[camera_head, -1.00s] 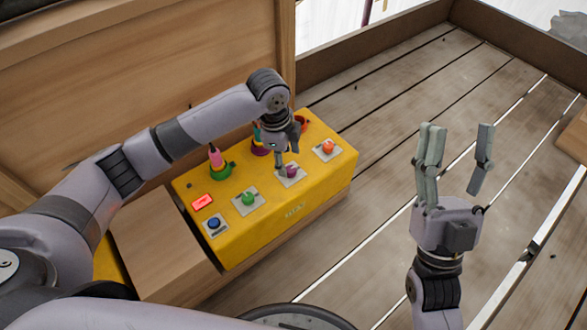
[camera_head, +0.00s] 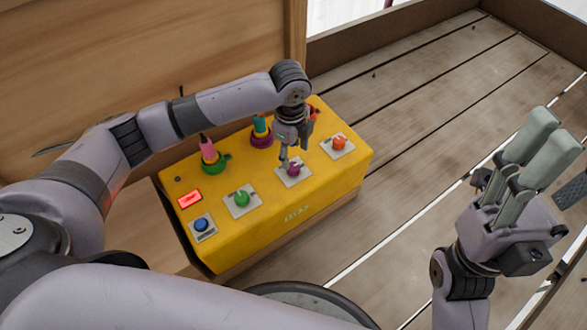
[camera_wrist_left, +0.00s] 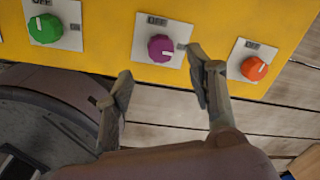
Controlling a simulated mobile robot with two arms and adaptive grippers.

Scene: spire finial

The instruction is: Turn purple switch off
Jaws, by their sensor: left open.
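The purple switch (camera_head: 293,169) is a round knob on a white plate on top of the yellow box (camera_head: 260,215). In the left wrist view the purple switch (camera_wrist_left: 160,48) has a white mark on its right side, towards a small label at the plate's right; "OFF" is above the knob. My left gripper (camera_head: 294,153) is open and pointed down close over the purple switch. In the wrist view its fingertips (camera_wrist_left: 160,66) are on either side of and below the knob, the right one nearer the plate. Contact cannot be told. My right gripper (camera_head: 545,135) is open and empty, far right.
An orange knob (camera_head: 339,143) is right of the purple one and a green knob (camera_head: 242,198) left. A blue button (camera_head: 201,225), a lit red switch (camera_head: 190,198) and upright coloured pieces (camera_head: 209,152) are also on the box. The wooden slats (camera_head: 430,130) to the right are clear.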

